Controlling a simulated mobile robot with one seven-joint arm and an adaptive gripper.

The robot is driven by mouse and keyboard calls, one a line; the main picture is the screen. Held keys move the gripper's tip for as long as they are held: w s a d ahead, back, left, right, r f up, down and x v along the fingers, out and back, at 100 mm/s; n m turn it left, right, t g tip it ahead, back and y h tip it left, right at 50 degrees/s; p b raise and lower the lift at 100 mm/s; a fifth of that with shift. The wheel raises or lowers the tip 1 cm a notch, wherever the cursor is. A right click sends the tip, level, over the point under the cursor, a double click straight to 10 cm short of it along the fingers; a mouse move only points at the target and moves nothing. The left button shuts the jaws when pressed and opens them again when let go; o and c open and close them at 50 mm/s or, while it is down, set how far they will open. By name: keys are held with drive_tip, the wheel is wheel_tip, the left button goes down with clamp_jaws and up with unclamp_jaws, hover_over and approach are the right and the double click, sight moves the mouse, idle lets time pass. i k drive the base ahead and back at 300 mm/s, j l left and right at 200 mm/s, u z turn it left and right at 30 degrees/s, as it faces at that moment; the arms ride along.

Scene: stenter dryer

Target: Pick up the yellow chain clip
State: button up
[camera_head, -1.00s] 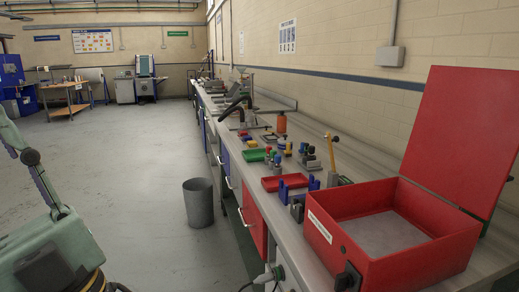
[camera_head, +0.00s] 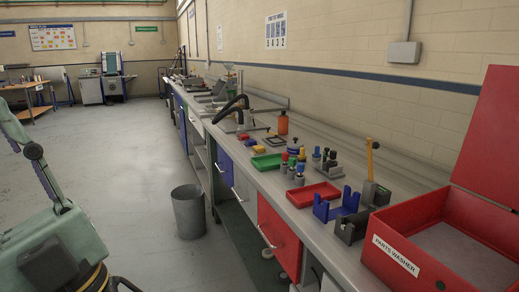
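A taller yellow-topped upright tool (camera_head: 370,158) stands near the red box. At this distance I cannot tell which of these is the yellow chain clip. My gripper is not in view; only a part of my arm shows at the left edge.
A green tray (camera_head: 266,164) and a red tray (camera_head: 313,196) lie on the bench. A blue holder (camera_head: 332,208) and an open red parts washer (camera_head: 425,250) stand at the near right. A grey bin (camera_head: 188,212) stands on the floor beside the bench.

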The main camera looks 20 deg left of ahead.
sight(258, 150)
drive_tip(key=i+j+z, duration=0.15)
drive_tip(key=j, duration=0.4)
drive_tip(key=i+j+z, duration=0.15)
drive_tip(key=i+j, duration=0.15)
drive_tip(key=j, duration=0.25)
drive_tip(key=i+j+z, duration=0.15)
drive_tip(key=j, duration=0.4)
drive_tip(key=i+j+z, duration=0.1)
drive_tip(key=j, duration=0.5)
drive_tip(key=i+j+z, duration=0.15)
drive_tip(key=j, duration=0.45)
drive_tip(key=i+j+z, duration=0.15)
drive_tip(key=j, duration=0.5)
drive_tip(key=j+z, duration=0.1)
drive_tip(key=j, duration=1.05)
drive_tip(key=k, duration=0.05)
